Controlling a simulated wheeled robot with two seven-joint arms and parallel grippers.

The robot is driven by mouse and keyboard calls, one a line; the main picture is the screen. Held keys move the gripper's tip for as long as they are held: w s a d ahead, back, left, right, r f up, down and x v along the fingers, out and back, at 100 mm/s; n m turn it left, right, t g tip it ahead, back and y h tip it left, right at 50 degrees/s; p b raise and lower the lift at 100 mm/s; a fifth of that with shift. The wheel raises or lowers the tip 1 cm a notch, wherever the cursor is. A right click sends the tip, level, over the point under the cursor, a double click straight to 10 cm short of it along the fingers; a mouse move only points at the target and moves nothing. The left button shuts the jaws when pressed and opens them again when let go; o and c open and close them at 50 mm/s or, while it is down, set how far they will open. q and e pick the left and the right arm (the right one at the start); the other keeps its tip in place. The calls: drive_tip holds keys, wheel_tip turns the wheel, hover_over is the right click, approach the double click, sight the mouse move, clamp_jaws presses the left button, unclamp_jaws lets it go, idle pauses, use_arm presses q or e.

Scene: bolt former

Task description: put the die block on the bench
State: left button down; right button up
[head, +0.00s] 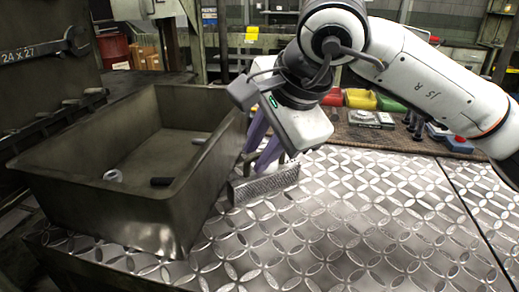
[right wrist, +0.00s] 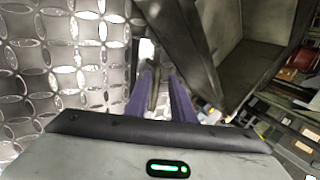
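A grey metal block with a textured face, which looks like the die block (head: 264,186), sits on the patterned metal bench top (head: 330,225), just right of the grey bin. My right gripper (head: 258,160) points down at it, with its two purple fingers apart and their tips close behind the block's top edge. In the right wrist view the fingers (right wrist: 160,85) also stand apart, with a dark narrow strip between them that I cannot identify. I see no clear grip on the block. My left gripper is not in view.
A deep grey bin (head: 95,200) stands at the left, with a few small parts inside; its right wall is close to my right gripper. The bench is clear at the front and right.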

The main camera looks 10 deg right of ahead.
drive_tip(key=shift+s+f, duration=0.2)
drive_tip(key=shift+f, duration=0.15)
drive_tip(key=v, duration=1.2)
drive_tip(key=shift+w+r+p, duration=0.2)
drive_tip(key=shift+r+p, duration=0.1)
